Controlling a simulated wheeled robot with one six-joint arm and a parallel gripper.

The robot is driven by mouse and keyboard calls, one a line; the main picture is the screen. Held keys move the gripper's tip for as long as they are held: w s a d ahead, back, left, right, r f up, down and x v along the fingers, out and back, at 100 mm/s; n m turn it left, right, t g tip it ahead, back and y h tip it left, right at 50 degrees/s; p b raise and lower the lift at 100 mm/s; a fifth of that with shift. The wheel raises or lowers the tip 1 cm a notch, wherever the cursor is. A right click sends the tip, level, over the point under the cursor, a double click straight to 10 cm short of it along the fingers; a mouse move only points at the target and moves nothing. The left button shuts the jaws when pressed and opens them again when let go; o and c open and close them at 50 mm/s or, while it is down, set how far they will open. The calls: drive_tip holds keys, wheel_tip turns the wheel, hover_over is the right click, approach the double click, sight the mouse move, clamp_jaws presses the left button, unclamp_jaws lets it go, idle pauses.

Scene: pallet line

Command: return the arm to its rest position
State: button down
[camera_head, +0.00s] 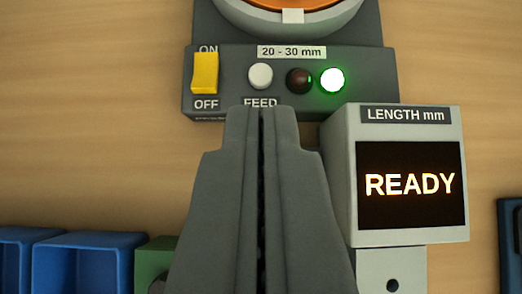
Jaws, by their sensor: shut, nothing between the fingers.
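My gripper (261,112) is shut and empty. Its two grey fingers fill the lower middle of the view, with their tips just below the FEED button in the picture. Whether the tips touch the panel cannot be told. The fingers hide part of the panel's lower edge and what lies behind them.
A dark control panel (366,88) has a yellow ON/OFF switch (205,73), a white FEED button (260,76), an unlit dark red lamp (299,80) and a lit green lamp (332,80). A grey display box (340,170) reads READY. Blue bins (90,265) stand lower left.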

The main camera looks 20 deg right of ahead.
idle(0.4)
drive_tip(key=s+a+r+n+t+y, duration=0.1)
drive_tip(key=s+a+r+t, duration=0.1)
drive_tip(key=s+a, duration=0.4)
drive_tip(key=s+a+r+n+t, duration=0.1)
drive_tip(key=s+a+r+t, duration=0.2)
drive_tip(key=s, duration=0.9)
drive_tip(key=s+a+r+n+t+y, duration=0.1)
drive_tip(key=s+a+r+t, duration=0.2)
drive_tip(key=s+a, duration=0.6)
drive_tip(key=shift+a+t+y, duration=0.3)
drive_tip(key=shift+s, duration=0.1)
idle(2.2)
